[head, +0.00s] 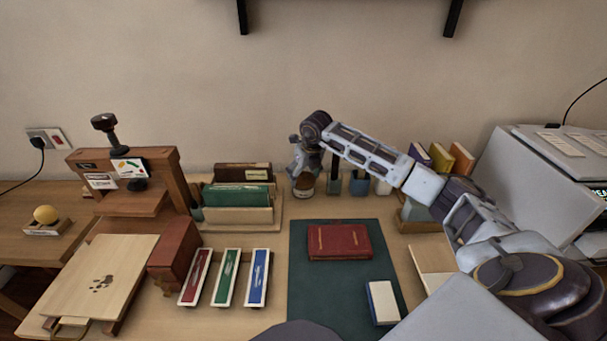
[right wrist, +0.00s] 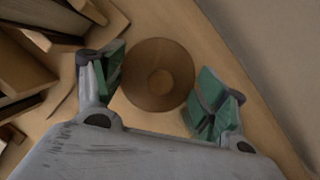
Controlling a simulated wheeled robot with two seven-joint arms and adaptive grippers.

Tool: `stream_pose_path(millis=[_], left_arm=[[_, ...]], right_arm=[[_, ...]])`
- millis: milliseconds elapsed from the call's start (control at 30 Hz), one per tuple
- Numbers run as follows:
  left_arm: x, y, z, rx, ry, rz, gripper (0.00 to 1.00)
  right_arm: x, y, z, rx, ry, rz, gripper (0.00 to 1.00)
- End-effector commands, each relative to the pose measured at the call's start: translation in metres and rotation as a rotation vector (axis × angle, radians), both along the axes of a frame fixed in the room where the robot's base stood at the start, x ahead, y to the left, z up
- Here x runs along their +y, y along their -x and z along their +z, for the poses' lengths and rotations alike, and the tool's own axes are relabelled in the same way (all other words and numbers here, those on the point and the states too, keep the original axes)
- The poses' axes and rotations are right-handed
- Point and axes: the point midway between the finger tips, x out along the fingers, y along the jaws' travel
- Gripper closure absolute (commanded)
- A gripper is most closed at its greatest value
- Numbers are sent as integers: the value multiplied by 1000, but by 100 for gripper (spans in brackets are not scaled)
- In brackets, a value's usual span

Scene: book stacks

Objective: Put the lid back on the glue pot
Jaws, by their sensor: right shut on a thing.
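The glue pot (head: 303,190) is a small brown and cream jar at the back of the desk, just beneath my right gripper (head: 302,172). The pot's body is hidden in that view. I cannot tell whether the lid rests on the pot's rim or is just above it. My left gripper is out of view.
A wooden file rack (head: 262,215) stands left of the pot. Small dark jars (head: 358,184) stand close on its right. A red book (head: 338,241) lies on the green mat (head: 305,290) in front. The wall (head: 250,110) is close behind.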

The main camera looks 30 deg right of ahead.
Motion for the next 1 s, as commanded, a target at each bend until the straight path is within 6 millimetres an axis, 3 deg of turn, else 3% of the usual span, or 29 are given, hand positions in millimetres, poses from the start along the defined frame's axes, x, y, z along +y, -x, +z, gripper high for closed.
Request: stream_pose_path(millis=[300, 333, 533, 1000], left_arm=[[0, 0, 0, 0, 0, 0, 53], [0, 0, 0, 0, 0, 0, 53], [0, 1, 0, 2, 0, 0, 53], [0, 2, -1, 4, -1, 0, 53]], right_arm=[[0, 0, 0, 0, 0, 0, 46], [0, 0, 0, 0, 0, 0, 26], [0, 0, 0, 1, 0, 0, 2], [0, 0, 0, 1, 0, 0, 0]])
